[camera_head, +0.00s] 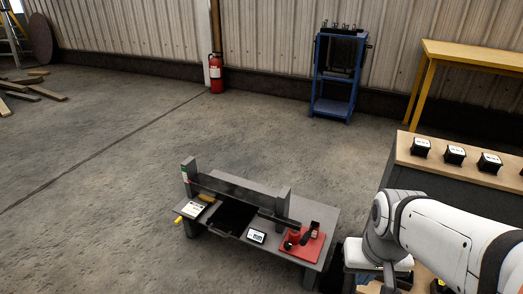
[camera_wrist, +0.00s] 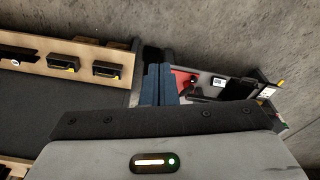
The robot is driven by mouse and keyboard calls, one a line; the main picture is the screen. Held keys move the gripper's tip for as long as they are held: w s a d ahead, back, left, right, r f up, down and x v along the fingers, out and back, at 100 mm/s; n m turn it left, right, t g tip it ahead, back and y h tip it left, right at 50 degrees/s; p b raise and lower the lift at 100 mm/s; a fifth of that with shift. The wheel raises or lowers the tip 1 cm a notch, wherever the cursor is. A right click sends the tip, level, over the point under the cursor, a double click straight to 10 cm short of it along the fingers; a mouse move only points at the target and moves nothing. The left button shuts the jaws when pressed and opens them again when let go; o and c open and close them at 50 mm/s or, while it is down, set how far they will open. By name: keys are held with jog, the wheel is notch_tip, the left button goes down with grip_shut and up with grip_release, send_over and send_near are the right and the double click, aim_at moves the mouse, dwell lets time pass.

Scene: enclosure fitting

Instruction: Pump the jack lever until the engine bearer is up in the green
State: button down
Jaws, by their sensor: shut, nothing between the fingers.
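The red jack (camera_head: 302,243) stands on the right end of a low grey bench (camera_head: 325,222) in the head view. A dark bar that may be its lever (camera_head: 280,218) runs to the left from it. A dark beam (camera_head: 235,188), perhaps the engine bearer, spans two grey posts. A small green and red marked strip (camera_head: 185,176) is on the left post. In the wrist view my gripper (camera_wrist: 159,68) is shut and empty. The red jack base (camera_wrist: 184,82) shows just right of the fingers, farther away; I see no contact.
A wooden-topped counter (camera_head: 452,172) with several black boxes stands right of the bench, near my arm. A blue trolley (camera_head: 331,110), yellow table (camera_head: 470,55) and fire extinguisher (camera_head: 216,74) are by the back wall.

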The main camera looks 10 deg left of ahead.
jog(key=shift+f+b, duration=2.1)
jog(key=shift+f, duration=0.85)
jog(key=shift+r, duration=0.15)
notch_tip(320, 180, up, 13)
jog(key=p, duration=1.1)
jog(key=shift+p, duration=0.35)
notch_tip(320, 180, down, 13)
jog(key=b, duration=1.1)
jog(key=shift+b, duration=0.35)
